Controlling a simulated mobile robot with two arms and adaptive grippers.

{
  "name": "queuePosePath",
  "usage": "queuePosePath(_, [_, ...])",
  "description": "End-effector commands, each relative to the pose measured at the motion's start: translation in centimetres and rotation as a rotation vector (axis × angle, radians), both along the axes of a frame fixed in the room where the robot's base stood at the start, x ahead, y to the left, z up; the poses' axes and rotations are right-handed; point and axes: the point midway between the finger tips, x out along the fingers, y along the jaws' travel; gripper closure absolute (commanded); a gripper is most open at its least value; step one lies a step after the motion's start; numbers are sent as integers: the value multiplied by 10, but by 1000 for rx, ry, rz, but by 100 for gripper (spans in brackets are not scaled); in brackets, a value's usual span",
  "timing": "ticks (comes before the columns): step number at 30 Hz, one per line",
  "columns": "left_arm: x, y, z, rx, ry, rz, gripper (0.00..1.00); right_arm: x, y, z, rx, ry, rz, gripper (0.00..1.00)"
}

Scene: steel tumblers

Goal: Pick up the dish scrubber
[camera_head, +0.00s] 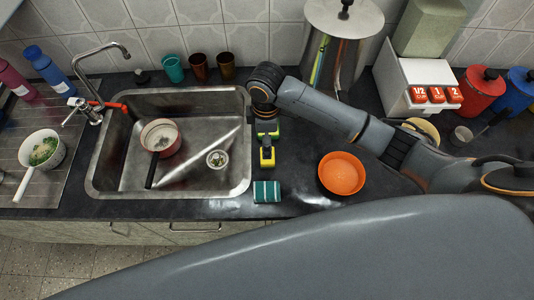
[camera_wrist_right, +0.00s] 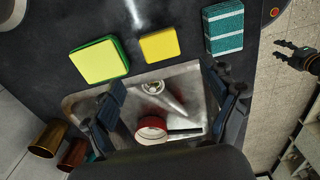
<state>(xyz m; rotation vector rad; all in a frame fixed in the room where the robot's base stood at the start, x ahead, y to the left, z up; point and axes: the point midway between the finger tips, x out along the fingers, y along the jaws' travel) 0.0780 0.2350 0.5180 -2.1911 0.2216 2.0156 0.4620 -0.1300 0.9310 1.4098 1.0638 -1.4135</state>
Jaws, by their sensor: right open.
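A teal pad with white stripes (camera_head: 267,191) lies on the dark counter at the sink's front right corner; it also shows at the top of the right wrist view (camera_wrist_right: 223,27). A plain yellow sponge (camera_wrist_right: 159,45) and a yellow sponge with a green layer (camera_wrist_right: 99,61) lie in a row with it. I cannot tell for certain which is the dish scrubber. My right gripper (camera_wrist_right: 168,102) is open and empty, above the counter by the sink's right edge. In the head view it partly covers the yellow sponges. My left gripper (camera_wrist_right: 298,57) shows over the floor, apparently open and empty.
The steel sink (camera_head: 190,103) holds a red pan (camera_head: 160,134). An orange bowl (camera_head: 341,173) stands right of the sponges. A tall steel pot (camera_head: 343,20) and several cups stand behind. Counter between the striped pad and the orange bowl is clear.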

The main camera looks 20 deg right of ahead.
Motion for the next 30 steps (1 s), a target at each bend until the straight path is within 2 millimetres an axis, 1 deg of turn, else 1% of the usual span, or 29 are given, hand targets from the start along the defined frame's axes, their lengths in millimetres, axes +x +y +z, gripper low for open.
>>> queuePosePath(1, [-5, 0, 3, 1, 7, -1, 60, -1, 0, -9, -1, 4, -2, 15])
queuePosePath(3, [-7, 0, 4, 0, 11, -1, 60, -1, 0, -22, -1, 2, -1, 15])
queuePosePath(5, [-7, 0, 4, 0, 11, -1, 60, -1, 0, -31, 1, 2, -1, 15])
queuePosePath(10, [1, -1, 6, 0, -1, -1, 60, 0, 0, -43, 0, -2, -1, 15])
queuePosePath(13, [10, -1, 12, -2, -13, -1, 60, -2, -1, -51, 0, 1, -1, 15])
queuePosePath(17, [15, -2, 22, -3, -23, -1, 60, -5, -3, -70, -1, 1, -2, 15])
queuePosePath(18, [15, -2, 23, -3, -23, -1, 60, -5, -3, -77, 0, 1, -2, 15])
queuePosePath(21, [14, -2, 23, -3, -22, 0, 60, -4, -3, -89, 1, 0, -1, 15])
queuePosePath(24, [12, -1, 23, -2, -19, 0, 60, -4, -3, -95, 0, -2, 0, 15])
queuePosePath(30, [8, -1, 22, -1, -12, 1, 60, -4, -3, -96, 1, -3, 0, 15])
